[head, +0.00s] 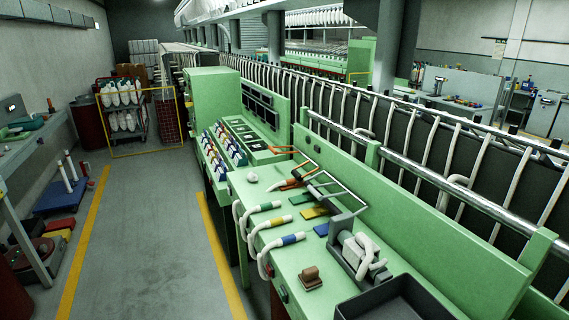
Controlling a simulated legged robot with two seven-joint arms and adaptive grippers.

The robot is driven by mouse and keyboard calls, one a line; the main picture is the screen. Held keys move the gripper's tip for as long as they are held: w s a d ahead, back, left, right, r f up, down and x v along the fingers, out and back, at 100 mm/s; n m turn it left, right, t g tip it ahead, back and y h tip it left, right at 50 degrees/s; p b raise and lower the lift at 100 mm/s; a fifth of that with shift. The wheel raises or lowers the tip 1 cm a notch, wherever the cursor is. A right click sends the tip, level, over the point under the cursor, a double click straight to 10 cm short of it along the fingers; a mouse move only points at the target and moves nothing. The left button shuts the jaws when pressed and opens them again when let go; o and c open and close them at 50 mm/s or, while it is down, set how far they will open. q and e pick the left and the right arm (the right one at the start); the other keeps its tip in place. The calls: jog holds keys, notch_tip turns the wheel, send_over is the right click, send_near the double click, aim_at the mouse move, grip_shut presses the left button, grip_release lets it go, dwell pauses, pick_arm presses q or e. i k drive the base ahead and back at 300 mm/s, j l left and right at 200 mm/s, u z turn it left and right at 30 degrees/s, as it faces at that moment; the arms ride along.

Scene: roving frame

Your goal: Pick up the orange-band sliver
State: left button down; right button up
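The orange-band sliver (289,183) lies on the green machine table (252,185), towards its far end. A short white end shows at its left, and its right part lies close to a reddish-orange patch, so where it ends is hard to tell. Three other white slivers hang over the table's left edge: one with a green band (267,207), one with a yellow band (280,221) and one with a blue band (291,239). Neither of my grippers shows in the head view.
Thin wire frames (336,200) stand over the coloured patches. A grey device (351,248) with white sliver, a brown block (308,278) and a dark tray (395,302) are nearer. A green panel (430,225) bounds the right. The aisle floor (150,230) is clear.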

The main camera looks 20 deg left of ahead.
aim_at(286, 183)
jog(key=i+j+z, duration=0.1)
jog(key=j+z, duration=0.15)
jog(key=z, duration=0.15)
jog(key=i+j+z, duration=0.1)
jog(key=j+z, duration=0.25)
jog(key=i+j+z, duration=0.25)
jog(key=j, duration=0.95)
jog(key=j+z, duration=0.3)
jog(key=j, duration=0.85)
